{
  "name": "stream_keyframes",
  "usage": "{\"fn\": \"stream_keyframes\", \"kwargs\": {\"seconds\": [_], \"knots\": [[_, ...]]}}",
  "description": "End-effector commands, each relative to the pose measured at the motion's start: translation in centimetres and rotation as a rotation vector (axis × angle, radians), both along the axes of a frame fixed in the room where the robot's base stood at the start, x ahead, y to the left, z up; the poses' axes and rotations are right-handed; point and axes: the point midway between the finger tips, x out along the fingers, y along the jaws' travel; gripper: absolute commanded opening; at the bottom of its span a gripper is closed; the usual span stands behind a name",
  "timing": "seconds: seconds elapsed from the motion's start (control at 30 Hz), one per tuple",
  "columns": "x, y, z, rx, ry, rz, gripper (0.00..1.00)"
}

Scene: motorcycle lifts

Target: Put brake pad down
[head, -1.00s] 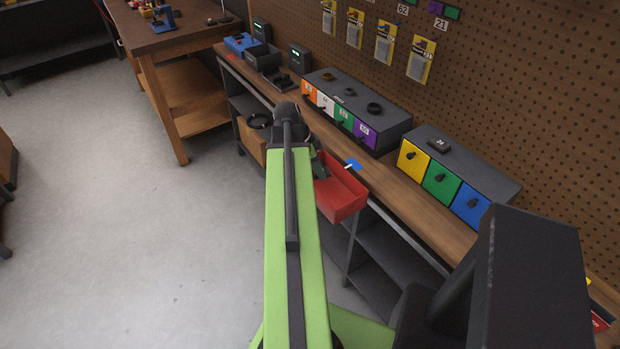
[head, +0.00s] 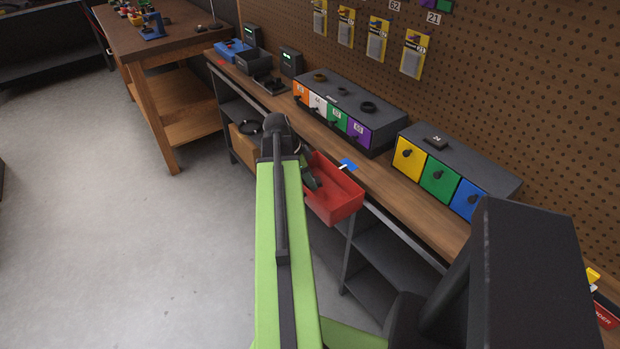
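My green arm reaches forward from the bottom of the head view. Its dark end, with my gripper (head: 312,179), is at the left part of an open red bin (head: 345,206) at the bench's front edge. The arm's end covers most of the gripper, so I cannot see its fingers or whether it holds anything. I cannot make out a brake pad; it may be hidden behind the arm or too small to tell. A blue patch (head: 349,164) with a small white piece lies on the bench just behind the red bin.
The wooden bench (head: 400,205) carries a drawer unit with orange, white, green and purple fronts (head: 358,132) and another with yellow, green and blue fronts (head: 438,178). A pegboard (head: 520,110) stands behind. Clear floor (head: 110,240) lies to the left.

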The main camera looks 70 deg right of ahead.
Motion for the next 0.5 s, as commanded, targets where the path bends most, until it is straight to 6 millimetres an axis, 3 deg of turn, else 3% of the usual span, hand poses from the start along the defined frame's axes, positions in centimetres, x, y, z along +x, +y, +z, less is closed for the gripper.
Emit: {"fn": "stream_keyframes", "kwargs": {"seconds": [0.33, 0.5], "knots": [[-0.1, 0.0, 0.3, 0.000, 0.000, -0.001, 0.48], [0.3, 0.2, 2.0, 0.000, 0.000, -0.001, 0.48]]}}
